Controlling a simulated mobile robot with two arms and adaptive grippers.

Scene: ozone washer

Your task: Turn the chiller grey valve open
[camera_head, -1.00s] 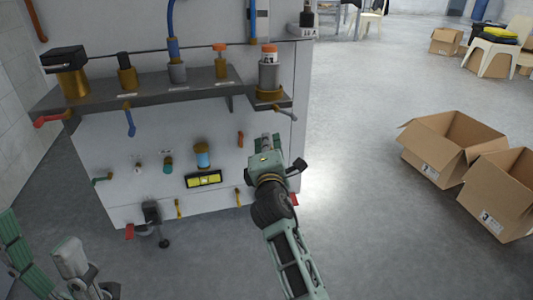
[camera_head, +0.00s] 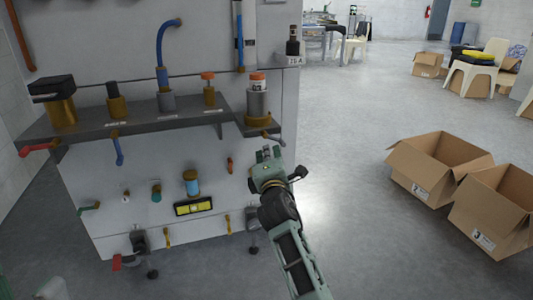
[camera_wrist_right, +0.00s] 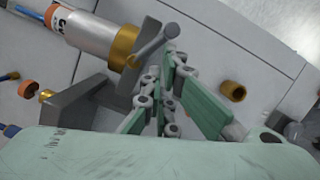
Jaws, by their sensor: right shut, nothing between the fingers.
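The grey valve handle (camera_head: 273,138) is a short lever under the right end of the machine's shelf, below the silver cylinder with a brass base. In the right wrist view, the grey lever (camera_wrist_right: 155,48) sticks out beside the brass collar (camera_wrist_right: 124,48). My right gripper (camera_head: 270,153) is just below and in front of this handle. In the wrist view, my right gripper's fingers (camera_wrist_right: 168,75) are closed together with nothing between them, their tips close to the lever. I cannot tell whether they touch it.
The white machine panel also carries a red handle (camera_head: 38,148), a blue handle (camera_head: 118,150), a green handle (camera_head: 89,207) and a yellow-black gauge (camera_head: 193,207). The dark shelf (camera_head: 140,123) juts out above. Open cardboard boxes (camera_head: 430,170) stand right; the floor between is clear.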

